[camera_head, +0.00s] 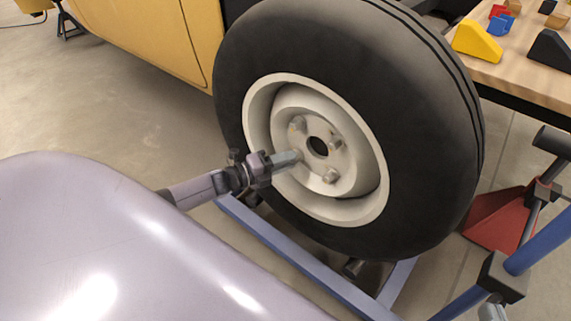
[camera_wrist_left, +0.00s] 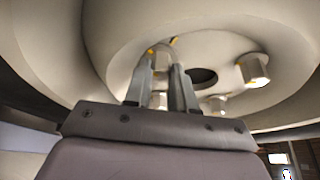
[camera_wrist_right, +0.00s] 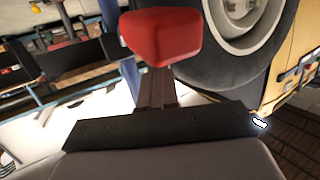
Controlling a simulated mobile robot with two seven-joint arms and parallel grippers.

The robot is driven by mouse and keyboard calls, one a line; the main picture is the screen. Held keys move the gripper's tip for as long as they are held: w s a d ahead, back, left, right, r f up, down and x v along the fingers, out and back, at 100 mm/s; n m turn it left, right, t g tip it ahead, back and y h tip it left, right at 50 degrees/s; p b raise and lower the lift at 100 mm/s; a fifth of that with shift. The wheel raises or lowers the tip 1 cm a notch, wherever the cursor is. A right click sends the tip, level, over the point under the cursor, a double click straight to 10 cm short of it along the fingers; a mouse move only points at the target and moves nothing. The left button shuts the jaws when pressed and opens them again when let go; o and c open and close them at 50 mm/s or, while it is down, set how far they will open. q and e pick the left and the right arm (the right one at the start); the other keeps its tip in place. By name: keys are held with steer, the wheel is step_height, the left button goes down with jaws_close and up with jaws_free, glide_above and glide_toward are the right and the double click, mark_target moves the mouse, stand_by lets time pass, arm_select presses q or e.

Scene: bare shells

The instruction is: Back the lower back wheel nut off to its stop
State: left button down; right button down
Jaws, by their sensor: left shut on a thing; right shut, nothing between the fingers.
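The black-tyred wheel (camera_head: 345,120) has a cream rim with several nuts around a dark centre hole. My left gripper (camera_head: 290,158) reaches in from the left, its fingertips at the lower left nut, which they mostly cover in the head view. In the left wrist view my left gripper (camera_wrist_left: 164,75) is shut on this nut (camera_wrist_left: 160,55), which shows between the fingertips with a yellow mark. Other nuts (camera_wrist_left: 253,70) stand clear of the fingers. My right gripper (camera_wrist_right: 157,88) is shut, away from the nuts; a red block-like part (camera_wrist_right: 160,36) hides its fingertips.
Under the wheel is a blue frame (camera_head: 275,238) with dark rollers. A red stand (camera_head: 500,222) and blue bars (camera_head: 540,247) are at the right. A wooden table (camera_head: 525,72) with coloured blocks is at the back right.

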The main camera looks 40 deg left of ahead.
arm_select(q)
steer(key=shift+d+f+n+t, duration=0.1)
steer(key=shift+n+t, duration=0.45)
steer(key=shift+n, duration=0.9)
steer(key=shift+a+f+n+t, duration=0.15)
steer(key=shift+n+t, duration=0.35)
steer(key=shift+n, duration=0.9)
steer(key=shift+d+f+n+t, duration=0.15)
steer(key=shift+n+t, duration=0.4)
steer(key=shift+n, duration=0.9)
steer(key=c, duration=0.9)
jaws_free()
steer(key=shift+c, duration=0.2)
steer(key=p+v, duration=0.1)
steer(key=v, duration=0.6)
arm_select(e)
steer(key=shift+w+a+f, duration=0.15)
steer(key=shift+a, duration=0.15)
